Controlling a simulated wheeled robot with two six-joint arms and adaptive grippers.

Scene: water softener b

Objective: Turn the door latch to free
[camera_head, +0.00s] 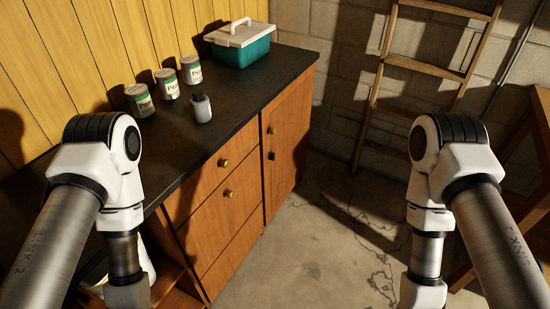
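A wooden cabinet door (289,140) stands at the right end of the cabinet under the dark counter and looks shut. Near its left edge is a round brass knob (271,130). Just below the knob is a small dark piece (271,156) that looks like the latch. It is too small to tell which way it is turned. Both my arms reach down at the picture's left and right sides, and their grippers are out of view below the frame. Neither arm touches the door.
On the dark counter (235,122) stand several labelled cans (168,84), a small dark-capped bottle (201,108) and a teal box with a white lid (241,45). Drawers (223,176) lie left of the door. A wooden ladder (425,68) leans on the wall. The concrete floor (320,225) before the door is clear.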

